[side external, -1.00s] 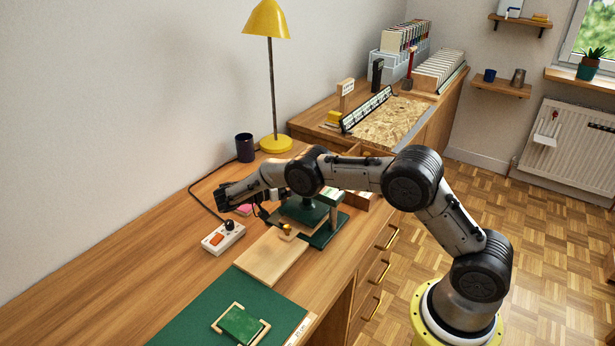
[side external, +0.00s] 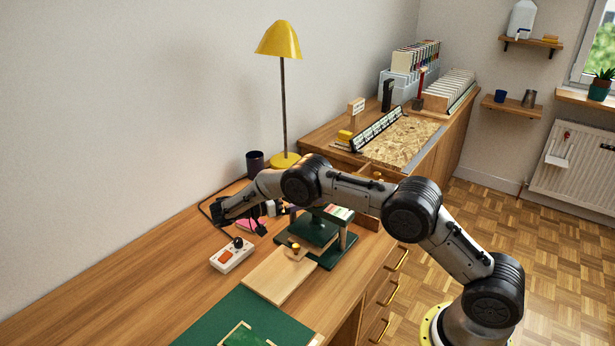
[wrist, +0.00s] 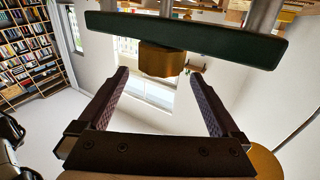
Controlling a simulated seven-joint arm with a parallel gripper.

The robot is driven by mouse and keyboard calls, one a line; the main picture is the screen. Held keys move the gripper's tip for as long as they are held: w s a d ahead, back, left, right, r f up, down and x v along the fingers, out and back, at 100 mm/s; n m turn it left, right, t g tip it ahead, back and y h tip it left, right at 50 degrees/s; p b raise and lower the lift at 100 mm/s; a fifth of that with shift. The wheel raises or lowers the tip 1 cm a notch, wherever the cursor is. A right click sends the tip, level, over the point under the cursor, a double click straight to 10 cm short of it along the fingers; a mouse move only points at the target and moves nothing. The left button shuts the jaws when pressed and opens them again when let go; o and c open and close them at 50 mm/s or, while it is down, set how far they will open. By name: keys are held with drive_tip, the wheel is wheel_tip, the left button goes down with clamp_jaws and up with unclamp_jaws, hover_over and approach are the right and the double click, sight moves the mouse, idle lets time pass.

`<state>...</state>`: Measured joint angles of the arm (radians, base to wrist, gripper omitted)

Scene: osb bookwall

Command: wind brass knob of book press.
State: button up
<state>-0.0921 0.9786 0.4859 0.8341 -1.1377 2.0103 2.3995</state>
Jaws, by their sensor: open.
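In the wrist view the brass knob (wrist: 161,60) sits against a dark green bar (wrist: 185,36) of the book press. My gripper (wrist: 159,76) is open, with one finger to each side of the knob in this view. There is a gap on both sides, and neither finger visibly touches it. In the side view the dark green book press (side external: 318,232) stands on the desk, partly hidden by my arm. My gripper (side external: 268,208) is at its left side there, and the press knob is not clearly visible behind my arm.
A power strip (side external: 232,255) with a cable lies left of the press. A wooden board (side external: 280,276) and a green mat (side external: 225,318) lie in front. A yellow lamp (side external: 284,160) and dark mug (side external: 255,161) stand behind. The desk's left part is clear.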

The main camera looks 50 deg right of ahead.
drive_tip(key=shift+r, duration=2.45)
drive_tip(key=shift+s+d, duration=0.1)
